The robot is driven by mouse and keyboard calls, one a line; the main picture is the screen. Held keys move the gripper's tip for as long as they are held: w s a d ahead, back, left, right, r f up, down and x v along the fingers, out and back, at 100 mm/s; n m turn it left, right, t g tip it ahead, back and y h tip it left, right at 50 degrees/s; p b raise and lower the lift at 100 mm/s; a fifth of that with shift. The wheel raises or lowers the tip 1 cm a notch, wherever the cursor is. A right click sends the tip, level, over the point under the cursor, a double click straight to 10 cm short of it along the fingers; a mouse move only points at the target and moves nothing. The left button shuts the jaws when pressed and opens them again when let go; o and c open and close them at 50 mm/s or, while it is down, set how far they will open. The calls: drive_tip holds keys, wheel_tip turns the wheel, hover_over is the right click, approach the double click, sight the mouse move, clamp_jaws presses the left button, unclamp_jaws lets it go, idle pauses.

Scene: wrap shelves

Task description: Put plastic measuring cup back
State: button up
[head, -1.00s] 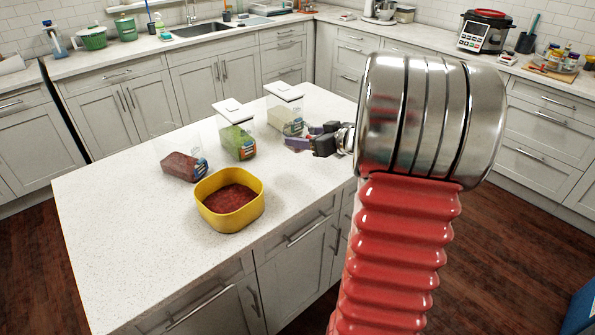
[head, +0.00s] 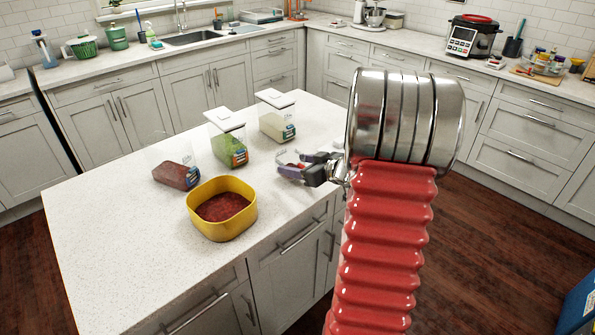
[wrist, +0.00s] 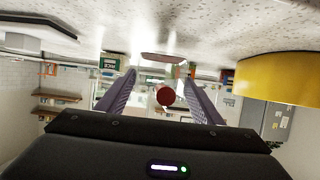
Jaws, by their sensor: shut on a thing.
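My gripper (head: 289,168) with purple fingers is over the right part of the white island top in the head view, right of the yellow bowl. It is shut on a small, mostly clear thing, which I take to be the plastic measuring cup (head: 284,157); its outline is faint. In the wrist view, my gripper (wrist: 162,82) has its fingers some way apart, with a round red spot between them. The yellow bowl (head: 223,228) holds red grains. It also shows at the right of the wrist view (wrist: 280,80).
The island top (head: 110,235) is clear at the left and front. Counters run along the walls.

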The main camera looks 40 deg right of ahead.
drive_tip(key=shift+f, duration=1.25)
drive_tip(key=shift+f, duration=0.1)
drive_tip(key=o, duration=1.2)
drive_tip(key=shift+s+r, duration=0.15)
drive_tip(key=shift+r, duration=0.05)
drive_tip(key=v, duration=1.1)
drive_tip(key=shift+s+r, duration=0.15)
drive_tip(key=shift+s, duration=0.15)
